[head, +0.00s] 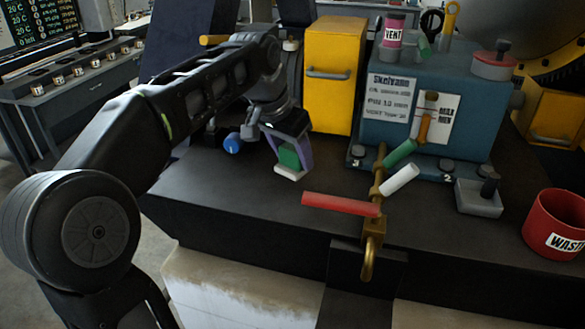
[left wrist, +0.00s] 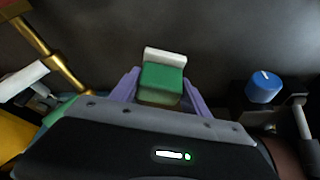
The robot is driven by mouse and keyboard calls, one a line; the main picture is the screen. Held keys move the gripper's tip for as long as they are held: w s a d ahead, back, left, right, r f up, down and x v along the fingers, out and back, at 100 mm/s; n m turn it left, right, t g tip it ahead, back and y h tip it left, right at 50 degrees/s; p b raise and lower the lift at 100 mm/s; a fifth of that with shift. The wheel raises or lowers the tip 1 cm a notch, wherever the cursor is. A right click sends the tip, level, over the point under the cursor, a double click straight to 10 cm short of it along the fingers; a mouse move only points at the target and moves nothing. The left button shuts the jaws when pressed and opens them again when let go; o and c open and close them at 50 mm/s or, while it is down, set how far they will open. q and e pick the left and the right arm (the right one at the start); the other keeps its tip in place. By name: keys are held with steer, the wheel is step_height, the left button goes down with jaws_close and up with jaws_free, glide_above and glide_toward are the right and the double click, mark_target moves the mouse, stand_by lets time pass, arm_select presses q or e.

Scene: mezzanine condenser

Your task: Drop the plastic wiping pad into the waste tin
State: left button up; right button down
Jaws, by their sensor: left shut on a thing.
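My left gripper (head: 287,157) is shut on a small pad, green with a white end (head: 289,158), and holds it over the dark bench top in front of the yellow cabinet. In the left wrist view the pad (left wrist: 163,80) sits between the two purple fingers of the left gripper (left wrist: 163,92), its white end outward. The waste tin (head: 553,225) is red, open at the top and labelled "WASTE". It stands at the far right of the bench, well away from the left gripper; its inside bottom is hidden. My right gripper is not in view.
Between gripper and tin stand brass pipework with a red lever (head: 340,204), a white handle (head: 399,180) and a green handle (head: 398,153). A blue machine (head: 440,95) and yellow cabinet (head: 333,75) stand behind. A blue knob (head: 233,143) is left of the gripper. A grey tray (head: 479,197) lies near the tin.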

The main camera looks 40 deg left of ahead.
mark_target(293, 166)
arm_select(q)
steer(key=shift+s+f+b, duration=0.2)
steer(key=shift+f+b, duration=0.65)
steer(key=shift+f, duration=0.55)
steer(key=shift+w+f, duration=0.1)
steer(key=shift+w, duration=0.2)
steer(key=shift+s, duration=0.2)
steer(key=shift+b, duration=0.3)
steer(key=o, duration=1.6)
steer(key=shift+f, duration=0.1)
